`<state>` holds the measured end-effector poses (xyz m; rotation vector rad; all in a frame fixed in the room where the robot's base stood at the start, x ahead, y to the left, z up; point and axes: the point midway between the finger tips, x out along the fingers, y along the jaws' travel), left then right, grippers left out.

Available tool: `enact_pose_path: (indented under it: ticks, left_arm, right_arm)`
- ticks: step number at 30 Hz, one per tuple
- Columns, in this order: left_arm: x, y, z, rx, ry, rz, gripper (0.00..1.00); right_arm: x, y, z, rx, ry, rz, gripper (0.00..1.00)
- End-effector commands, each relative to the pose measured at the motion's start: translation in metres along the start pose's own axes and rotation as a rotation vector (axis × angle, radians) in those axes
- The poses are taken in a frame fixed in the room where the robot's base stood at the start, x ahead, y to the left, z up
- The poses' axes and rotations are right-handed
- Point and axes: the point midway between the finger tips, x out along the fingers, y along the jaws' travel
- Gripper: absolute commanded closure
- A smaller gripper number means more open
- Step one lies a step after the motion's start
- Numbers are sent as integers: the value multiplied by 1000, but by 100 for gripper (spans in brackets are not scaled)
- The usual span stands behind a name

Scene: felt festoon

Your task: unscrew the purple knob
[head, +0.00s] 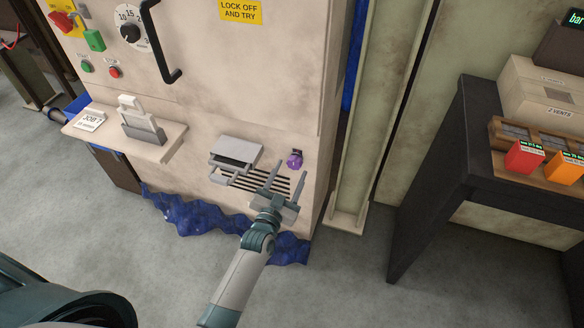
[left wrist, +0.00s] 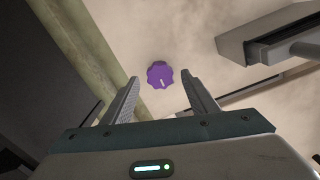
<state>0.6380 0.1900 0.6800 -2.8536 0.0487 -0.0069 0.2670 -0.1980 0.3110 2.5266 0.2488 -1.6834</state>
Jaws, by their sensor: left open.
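The purple knob (head: 295,159) sits on the lower right of the cream machine front (head: 240,95). In the left wrist view the knob (left wrist: 160,75) is a lobed purple disc with a pale pointer line, seen face on. My left gripper (head: 286,178) is open and empty, its two fingers raised toward the machine just below the knob in the head view. In the left wrist view the knob shows beyond the gap between the fingertips, apart from them. My right gripper is not in view.
A grey box-like fitting (head: 236,152) and dark vent slots (head: 262,182) are left of the knob. A green-grey post (head: 372,110) stands right of the machine. Blue cloth (head: 195,215) lies along its foot. A dark table (head: 480,130) with boxes stands at right.

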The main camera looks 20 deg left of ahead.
Motion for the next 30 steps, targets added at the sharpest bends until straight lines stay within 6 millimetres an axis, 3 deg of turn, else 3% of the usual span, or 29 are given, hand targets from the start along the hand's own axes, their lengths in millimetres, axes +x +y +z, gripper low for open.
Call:
enact_pose_path:
  ticks: [6, 17, 18, 23, 30]
  left_arm:
    - [20, 0, 0, 0, -1, 0, 47]
    - [24, 0, 0, 0, 0, 0, 47]
    - [24, 0, 0, 0, 0, 0, 49]
    - [24, 0, 0, 0, 0, 0, 87]
    - [24, 0, 0, -6, 0, 0, 88]
  right_arm:
    - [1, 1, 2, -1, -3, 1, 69]
    - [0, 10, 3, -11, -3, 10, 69]
    - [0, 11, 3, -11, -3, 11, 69]
    - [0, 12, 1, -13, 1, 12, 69]
    - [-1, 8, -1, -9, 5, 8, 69]
